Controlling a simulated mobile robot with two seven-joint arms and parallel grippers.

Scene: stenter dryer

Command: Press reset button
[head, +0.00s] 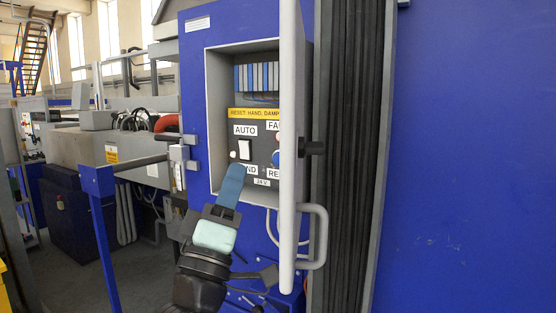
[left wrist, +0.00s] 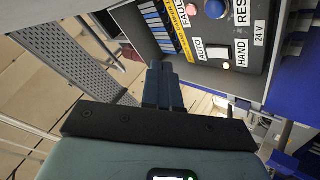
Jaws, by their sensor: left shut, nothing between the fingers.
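The blue round button (left wrist: 215,9) sits beside the RESET label (left wrist: 241,12) on the dark control panel in the left wrist view. In the head view the blue button (head: 276,158) is partly hidden behind the grey edge of the open door. My left gripper (head: 232,178) is shut and empty, with its blue fingers pointing up at the lower part of the panel, over the HAND label. In the left wrist view its fingers (left wrist: 163,82) are together, to the left of the panel and apart from the blue button. My right gripper is not in view.
A white rocker switch (head: 244,150) sits under the AUTO label. A pale red lamp (left wrist: 196,3) is near the FAULT label. The grey door edge (head: 290,110) and its handle (head: 318,240) stand right of the recess. A blue post with a rail (head: 98,190) is at left.

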